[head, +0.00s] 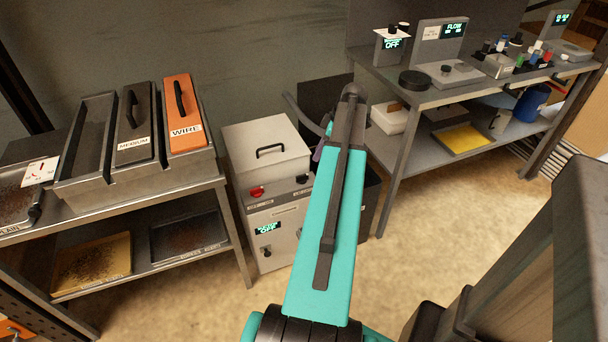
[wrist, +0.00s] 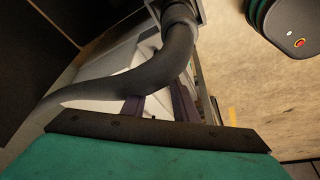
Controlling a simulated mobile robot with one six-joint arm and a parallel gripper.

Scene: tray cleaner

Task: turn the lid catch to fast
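A thick grey hose (wrist: 165,70) crosses close in front of my gripper in the wrist view. The right bench (head: 430,92) holds small instruments. The floor (head: 440,230) in front is clear.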

